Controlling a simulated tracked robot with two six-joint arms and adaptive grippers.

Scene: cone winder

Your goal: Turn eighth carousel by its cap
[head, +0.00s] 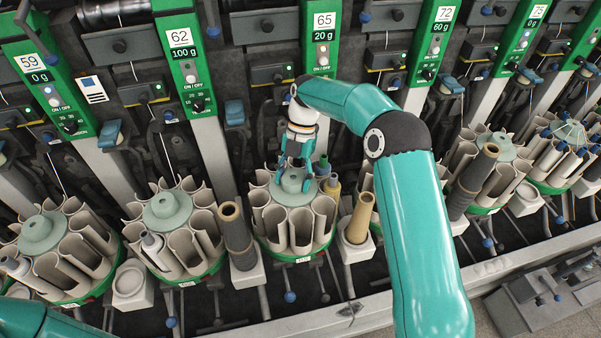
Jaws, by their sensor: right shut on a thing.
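Several round carousels with beige pockets and green caps stand in a row along the machine. The carousel (283,228) near the middle has its grey-green cap (293,190) under my right gripper (294,172). The right gripper's fingers are shut on the cap's raised knob from above. Part of this carousel's back side is hidden by the gripper and arm.
Neighbouring carousels stand left (180,235) and right (497,150). Green numbered panels (187,60) rise behind. A metal rail (330,318) runs along the front.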

